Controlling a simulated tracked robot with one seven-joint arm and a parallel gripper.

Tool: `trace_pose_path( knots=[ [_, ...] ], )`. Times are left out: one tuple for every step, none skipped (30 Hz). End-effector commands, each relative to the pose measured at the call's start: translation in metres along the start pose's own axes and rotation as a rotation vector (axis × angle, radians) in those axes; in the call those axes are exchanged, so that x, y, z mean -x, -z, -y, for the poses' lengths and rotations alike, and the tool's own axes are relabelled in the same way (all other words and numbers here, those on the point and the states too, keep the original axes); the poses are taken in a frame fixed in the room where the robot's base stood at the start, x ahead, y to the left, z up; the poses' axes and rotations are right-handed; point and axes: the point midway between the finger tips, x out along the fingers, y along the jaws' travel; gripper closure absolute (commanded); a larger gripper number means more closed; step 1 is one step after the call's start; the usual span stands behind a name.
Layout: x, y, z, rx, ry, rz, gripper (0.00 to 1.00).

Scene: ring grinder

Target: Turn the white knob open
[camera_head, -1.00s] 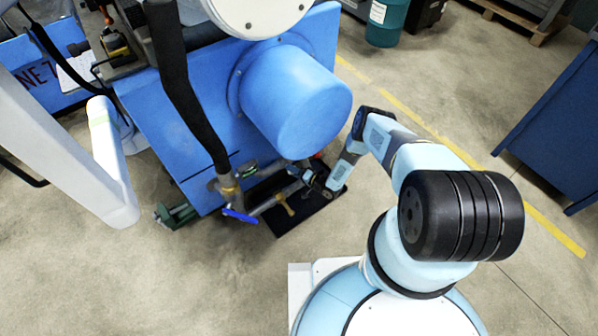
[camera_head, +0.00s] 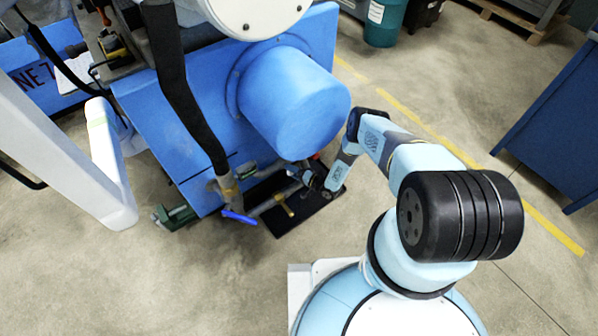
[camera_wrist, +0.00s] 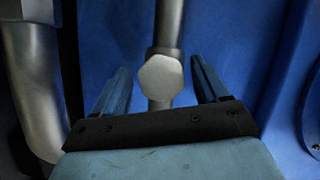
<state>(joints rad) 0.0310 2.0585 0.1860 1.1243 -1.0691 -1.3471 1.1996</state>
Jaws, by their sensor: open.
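A pale grey-white, roughly hexagonal knob (camera_wrist: 160,79) sits on a grey vertical pipe in the middle of the wrist view. My gripper (camera_wrist: 160,66) is open, with one finger on each side of the knob and visible gaps between them. I cannot tell how far beyond the fingertips the knob lies. In the head view my gripper (camera_head: 308,175) is low beside the blue machine, among its pipes. The knob cannot be made out there.
The blue machine (camera_head: 293,100) with its large drum overhangs the pipes. A blue lever (camera_head: 238,217) and a brass-coloured fitting (camera_head: 285,203) are left of my gripper. A thick grey pipe (camera_wrist: 35,90) stands at left in the wrist view. Open floor lies in front.

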Motion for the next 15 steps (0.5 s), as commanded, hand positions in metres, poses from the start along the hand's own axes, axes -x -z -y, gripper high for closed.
trace_pose_path(
  knots=[
    [0.000, 0.000, 0.000, 0.000, 0.000, 0.000, 0.26],
    [0.001, -0.001, 0.000, 0.000, 0.000, 0.001, 0.26],
    [0.002, 0.000, 0.000, -0.001, 0.000, 0.000, 0.26],
    [0.004, 0.000, 0.000, -0.001, 0.000, 0.000, 0.26],
    [0.006, 0.000, 0.000, -0.001, 0.000, 0.000, 0.26],
    [0.010, 0.000, 0.000, -0.001, 0.000, 0.000, 0.26],
    [0.013, 0.000, 0.000, -0.001, -0.001, 0.000, 0.26],
    [0.018, 0.000, -0.001, -0.001, -0.001, 0.000, 0.26],
    [0.024, 0.000, -0.001, -0.001, -0.002, 0.001, 0.26],
    [0.029, 0.000, -0.001, -0.002, -0.002, 0.000, 0.26],
    [0.035, -0.001, -0.001, -0.003, -0.002, 0.000, 0.26],
    [0.043, -0.001, -0.001, -0.002, -0.001, 0.001, 0.26],
    [0.049, -0.001, -0.001, -0.002, -0.002, 0.001, 0.26],
    [0.055, -0.001, -0.001, -0.002, -0.002, 0.000, 0.26],
    [0.063, 0.000, -0.001, -0.002, -0.002, 0.000, 0.26]
  ],
)
